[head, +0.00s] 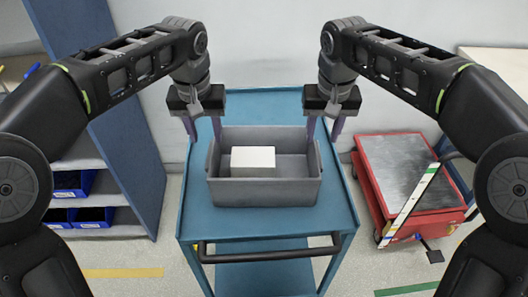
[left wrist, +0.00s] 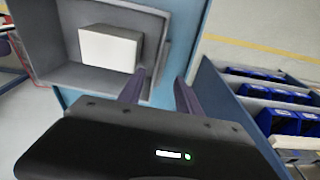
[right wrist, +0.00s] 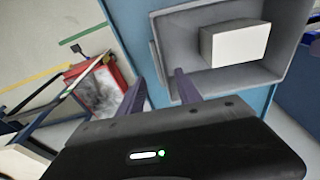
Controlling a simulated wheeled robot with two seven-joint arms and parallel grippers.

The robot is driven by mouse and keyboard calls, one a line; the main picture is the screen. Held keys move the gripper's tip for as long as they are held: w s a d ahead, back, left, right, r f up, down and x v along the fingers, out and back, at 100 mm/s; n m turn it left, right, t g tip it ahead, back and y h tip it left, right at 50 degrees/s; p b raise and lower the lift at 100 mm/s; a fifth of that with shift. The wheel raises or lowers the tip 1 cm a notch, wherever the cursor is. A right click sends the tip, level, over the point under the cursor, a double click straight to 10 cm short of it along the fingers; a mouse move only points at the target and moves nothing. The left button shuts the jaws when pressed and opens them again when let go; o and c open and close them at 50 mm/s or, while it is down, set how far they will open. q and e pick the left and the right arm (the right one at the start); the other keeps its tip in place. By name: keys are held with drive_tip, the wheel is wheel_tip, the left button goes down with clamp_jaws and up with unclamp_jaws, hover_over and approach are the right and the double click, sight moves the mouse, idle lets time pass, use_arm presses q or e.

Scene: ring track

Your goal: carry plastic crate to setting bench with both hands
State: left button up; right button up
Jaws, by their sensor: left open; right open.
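The grey plastic crate (head: 264,192) sits level on the top of a blue trolley (head: 335,205), with a white box (head: 253,161) inside it. My left gripper (head: 203,128) is open at the crate's left end. In the left wrist view its fingers (left wrist: 160,82) lie either side of the end wall's line, the crate (left wrist: 65,83) showing beside them. My right gripper (head: 323,130) is open at the right end, and the right wrist view shows its fingers (right wrist: 162,80) likewise spread about the wall. I cannot tell how far down the fingers reach. No bench is clearly identifiable as the setting bench.
The trolley has a dark push handle (head: 270,253) at its near side. A blue-sided shelf (head: 120,130) with blue bins (head: 92,217) stands left. A red cart (head: 395,170) stands right, with a striped bar against it. A pale tabletop (head: 498,62) shows at far right.

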sight(210, 153)
use_arm(q)
drive_tip(key=shift+w+r, duration=0.1)
use_arm(e)
drive_tip(key=shift+w+r, duration=0.1)
use_arm(q)
drive_tip(key=shift+s, duration=0.2)
use_arm(e)
drive_tip(key=shift+s, duration=0.2)
use_arm(q)
drive_tip(key=shift+w, duration=0.1)
drive_tip(key=shift+w+f, duration=0.2)
drive_tip(key=shift+f, duration=1.1)
drive_tip(key=shift+w+f, duration=0.15)
drive_tip(key=shift+f, duration=1.1)
drive_tip(key=shift+w+f, duration=0.2)
drive_tip(key=shift+f, duration=1.1)
use_arm(e)
drive_tip(key=shift+w+f, duration=0.25)
drive_tip(key=shift+f, duration=1.05)
drive_tip(key=shift+w+f, duration=0.2)
drive_tip(key=shift+f, duration=1.05)
drive_tip(key=shift+w+f, duration=0.25)
drive_tip(key=shift+f, duration=1.05)
use_arm(q)
drive_tip(key=shift+c, duration=0.5)
use_arm(e)
drive_tip(key=shift+c, duration=0.5)
